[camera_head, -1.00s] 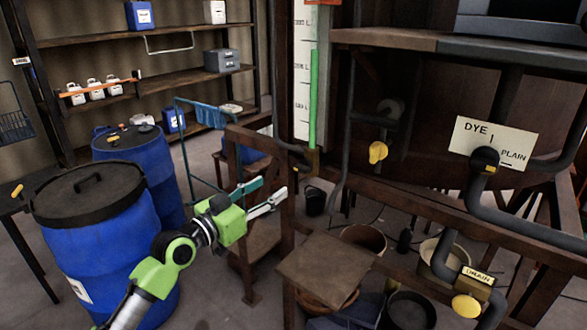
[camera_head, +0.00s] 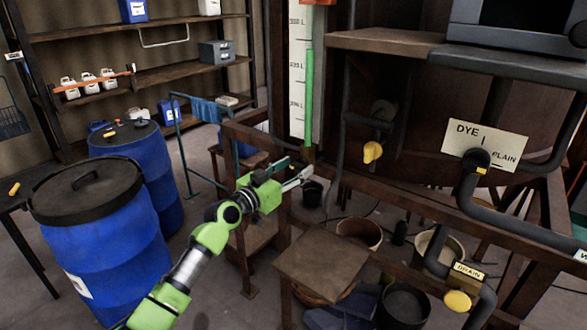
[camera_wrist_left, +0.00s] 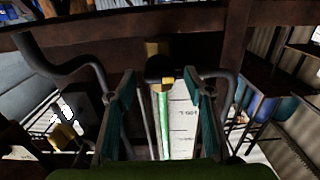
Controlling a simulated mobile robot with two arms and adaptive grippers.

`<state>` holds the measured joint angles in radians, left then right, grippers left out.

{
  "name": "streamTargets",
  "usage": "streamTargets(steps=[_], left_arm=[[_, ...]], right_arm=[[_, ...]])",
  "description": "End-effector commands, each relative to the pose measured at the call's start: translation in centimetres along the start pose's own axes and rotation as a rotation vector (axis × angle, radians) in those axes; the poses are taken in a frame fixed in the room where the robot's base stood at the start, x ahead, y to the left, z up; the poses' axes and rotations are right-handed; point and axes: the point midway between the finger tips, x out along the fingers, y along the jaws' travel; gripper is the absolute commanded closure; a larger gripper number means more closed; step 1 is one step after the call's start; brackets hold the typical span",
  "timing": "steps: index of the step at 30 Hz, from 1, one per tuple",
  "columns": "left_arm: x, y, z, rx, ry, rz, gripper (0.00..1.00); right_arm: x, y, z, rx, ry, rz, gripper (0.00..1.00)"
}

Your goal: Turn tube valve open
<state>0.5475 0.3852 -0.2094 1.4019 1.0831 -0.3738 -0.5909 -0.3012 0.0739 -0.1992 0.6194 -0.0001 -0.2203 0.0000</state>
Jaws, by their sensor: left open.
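The green-filled sight tube (camera_head: 309,95) stands beside a white litre scale (camera_head: 298,75) at the back centre in the head view. In the left wrist view, which appears upside down, the tube (camera_wrist_left: 163,120) meets a dark valve with a small yellow tip (camera_wrist_left: 167,81) and a brass block (camera_wrist_left: 152,48). My left gripper (camera_head: 297,168) is open just in front of the tube's lower end. In the wrist view its two teal fingers (camera_wrist_left: 162,85) stand either side of the valve and tube, with no contact visible. The valve is small and partly hidden in the head view. My right gripper is not in view.
A rusty frame rail (camera_head: 370,195) runs beside my left gripper. Blue barrels (camera_head: 95,235) stand left. A small brown table (camera_head: 322,264) is in front.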

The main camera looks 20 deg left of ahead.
Motion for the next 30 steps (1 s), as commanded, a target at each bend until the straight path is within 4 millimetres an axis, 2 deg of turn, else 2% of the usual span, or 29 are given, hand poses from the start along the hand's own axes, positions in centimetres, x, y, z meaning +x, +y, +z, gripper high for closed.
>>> streamTargets(steps=[4, 5, 9, 20, 30], left_arm=[[-0.01, 0.01, 0.0, 0.0, 0.0, 0.0, 0.53], [-0.01, 0.01, 0.0, 0.0, 0.0, 0.0, 0.55], [-0.02, 0.01, 0.01, 0.0, 0.0, 0.0, 0.91], [-0.03, 0.0, 0.05, -0.029, 0.0, 0.0, 0.91], [-0.03, -0.1, 0.08, -0.235, 0.001, -0.001, 0.91]], right_arm=[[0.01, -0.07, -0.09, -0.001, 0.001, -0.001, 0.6], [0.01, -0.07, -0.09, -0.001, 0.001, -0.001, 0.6], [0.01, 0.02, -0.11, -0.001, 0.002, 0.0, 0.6], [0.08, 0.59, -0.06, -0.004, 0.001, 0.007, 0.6], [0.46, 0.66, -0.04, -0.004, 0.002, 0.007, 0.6]])
